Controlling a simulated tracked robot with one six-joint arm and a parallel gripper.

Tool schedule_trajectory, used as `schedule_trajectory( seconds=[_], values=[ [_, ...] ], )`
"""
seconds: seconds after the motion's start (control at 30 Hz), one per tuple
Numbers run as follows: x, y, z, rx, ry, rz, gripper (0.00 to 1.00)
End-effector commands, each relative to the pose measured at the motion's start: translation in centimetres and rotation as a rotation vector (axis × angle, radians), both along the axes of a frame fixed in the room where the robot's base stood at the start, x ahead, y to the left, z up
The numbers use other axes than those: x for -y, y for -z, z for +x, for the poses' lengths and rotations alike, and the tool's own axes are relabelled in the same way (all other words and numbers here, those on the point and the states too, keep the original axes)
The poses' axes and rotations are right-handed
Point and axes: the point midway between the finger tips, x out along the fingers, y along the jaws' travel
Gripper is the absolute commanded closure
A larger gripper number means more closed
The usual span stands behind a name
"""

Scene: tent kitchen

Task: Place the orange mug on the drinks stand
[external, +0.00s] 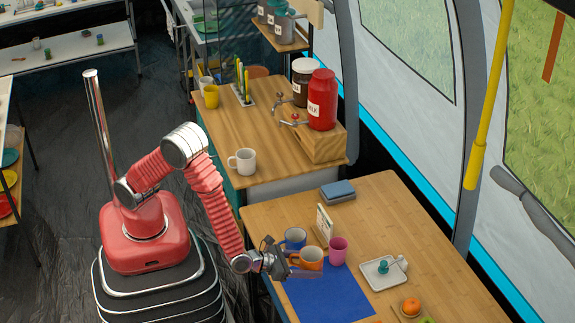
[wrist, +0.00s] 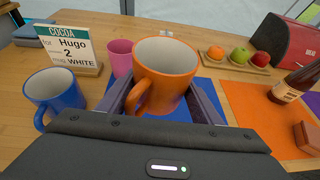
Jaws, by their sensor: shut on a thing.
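The orange mug (external: 312,260) is upright between the fingers of my gripper (external: 286,267), at the back edge of the blue mat (external: 335,300) on the near table. In the wrist view the orange mug (wrist: 165,75) has a finger on each side and its handle towards me. I cannot tell whether its base touches the mat. A wooden counter (external: 226,130) with drink dispensers stands beyond the near table and looks like the drinks stand. A white mug (external: 243,161) is at its near left corner.
A blue mug (external: 294,238), a pink cup (external: 338,250) and a cocoa order card (wrist: 68,45) stand close by the orange mug. A red dispenser (external: 322,100) sits on a wooden block (external: 318,146) at the counter's right. The counter's middle is clear.

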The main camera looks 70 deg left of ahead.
Motion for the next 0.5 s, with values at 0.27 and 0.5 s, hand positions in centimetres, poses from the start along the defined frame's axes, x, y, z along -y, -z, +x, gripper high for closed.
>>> schedule_trajectory(
  seconds=[0.27, 0.5],
  values=[
    [1.5, -0.2, 0.4, 0.001, -0.087, -0.002, 0.65],
    [0.8, -1.0, 0.9, 0.0, -0.133, 0.0, 0.65]
  ],
)
